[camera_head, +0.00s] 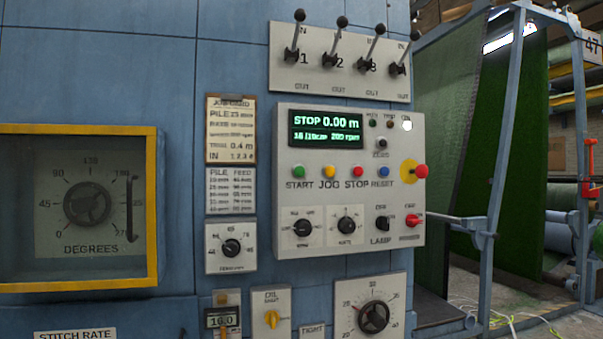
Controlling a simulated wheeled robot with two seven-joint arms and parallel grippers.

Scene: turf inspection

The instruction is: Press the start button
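The start button (298,171) is a small green round button on the light grey control panel (350,250). It sits at the left end of a button row, above the label START. The yellow jog button (329,171), the red stop button (357,172) and the blue reset button (383,172) are to its right. The green-lit display (326,129) above reads STOP 0.00 m. Neither of my grippers is in view, and nothing covers the start button.
A red emergency-style knob on yellow (420,171) sticks out at the panel's right edge. Several levers (338,42) stand out above the panel. A yellow-framed dial window (152,210) is at left. A blue-grey metal frame (497,150) with green turf stands at right.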

